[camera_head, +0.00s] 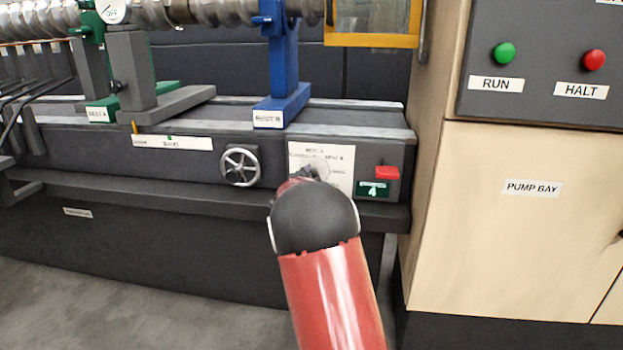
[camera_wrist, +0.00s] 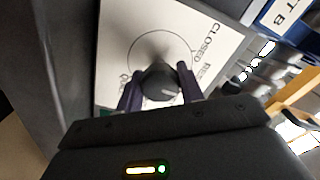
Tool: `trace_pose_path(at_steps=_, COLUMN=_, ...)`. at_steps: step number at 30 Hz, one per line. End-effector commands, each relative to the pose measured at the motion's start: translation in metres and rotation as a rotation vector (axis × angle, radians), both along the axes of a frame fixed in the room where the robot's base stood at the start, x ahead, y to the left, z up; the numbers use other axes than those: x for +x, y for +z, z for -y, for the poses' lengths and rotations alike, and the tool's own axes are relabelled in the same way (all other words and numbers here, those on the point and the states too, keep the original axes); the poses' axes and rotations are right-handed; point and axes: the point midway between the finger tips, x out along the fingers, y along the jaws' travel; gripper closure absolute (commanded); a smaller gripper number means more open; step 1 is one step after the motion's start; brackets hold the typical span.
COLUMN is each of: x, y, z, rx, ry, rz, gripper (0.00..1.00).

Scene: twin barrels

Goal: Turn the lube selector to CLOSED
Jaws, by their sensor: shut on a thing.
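The lube selector is a small dark knob (camera_wrist: 160,82) on a round dial, mounted on a white label plate (camera_head: 342,160) on the machine's front. In the wrist view the plate (camera_wrist: 118,35) shows the word CLOSED at the upper right of the dial circle, with partly hidden lettering below and at the left. My gripper (camera_wrist: 159,92) has one finger on each side of the knob and is shut on it. In the head view my arm hides most of my gripper and part of the dial (camera_head: 320,167). The knob's exact pointing direction is unclear.
A silver handwheel (camera_head: 240,166) is left of the plate. A red switch (camera_head: 388,172) and a green display reading 4 (camera_head: 372,189) are to its right. A blue bracket (camera_head: 283,70) stands above. A beige cabinet (camera_head: 520,225) with RUN and HALT buttons is at the right.

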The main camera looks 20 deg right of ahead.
Motion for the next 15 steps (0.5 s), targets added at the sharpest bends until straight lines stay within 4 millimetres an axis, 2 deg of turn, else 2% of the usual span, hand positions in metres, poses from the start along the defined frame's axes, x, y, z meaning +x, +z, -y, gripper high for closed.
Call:
trace_pose_path(at_steps=8, x=-0.0002, y=-0.0013, z=-0.0003, rx=-0.031, ry=0.0, rz=-0.022, gripper=0.85)
trace_pose_path(at_steps=15, x=-0.0002, y=-0.0021, z=-0.0007, rx=-0.146, ry=0.001, rz=-0.099, gripper=0.85)
